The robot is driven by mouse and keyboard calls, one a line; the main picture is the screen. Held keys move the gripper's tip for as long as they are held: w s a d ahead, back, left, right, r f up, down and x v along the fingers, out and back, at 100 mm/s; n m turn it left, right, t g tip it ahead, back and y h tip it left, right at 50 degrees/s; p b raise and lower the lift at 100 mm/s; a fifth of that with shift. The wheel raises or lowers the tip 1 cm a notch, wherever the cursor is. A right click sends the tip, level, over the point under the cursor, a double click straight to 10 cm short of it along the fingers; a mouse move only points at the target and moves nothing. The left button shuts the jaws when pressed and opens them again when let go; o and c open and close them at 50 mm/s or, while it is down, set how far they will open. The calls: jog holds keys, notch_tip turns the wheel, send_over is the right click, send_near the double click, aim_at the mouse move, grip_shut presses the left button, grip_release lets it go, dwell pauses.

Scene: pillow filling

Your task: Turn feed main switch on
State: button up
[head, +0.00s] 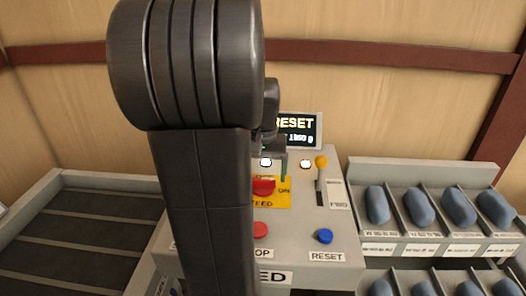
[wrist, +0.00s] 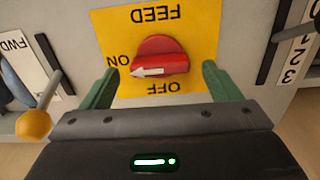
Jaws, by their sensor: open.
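The feed main switch is a red rotary knob (wrist: 160,54) on a yellow plate (wrist: 205,20) marked FEED, ON and OFF. In the wrist view, where the lettering is upside down, its white arrow points left at the word ON. My gripper (wrist: 159,72) is open, with one green finger on each side of the knob. A gap shows between each finger and the knob. In the head view the knob (head: 264,187) is partly hidden by my arm, and most of my gripper is hidden too.
The panel also carries a lever with an orange ball (head: 321,161) beside a FWD label, a red button (head: 260,230) and a blue RESET button (head: 324,236). A display (head: 303,128) reads RESET. Racks of blue pillow-like items (head: 419,207) stand at right.

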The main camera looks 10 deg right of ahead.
aim_at(263, 178)
notch_tip(263, 178, up, 13)
jog(key=shift+f, duration=0.15)
dwell(0.4)
notch_tip(263, 178, down, 14)
jog(key=shift+r, duration=0.1)
dwell(0.4)
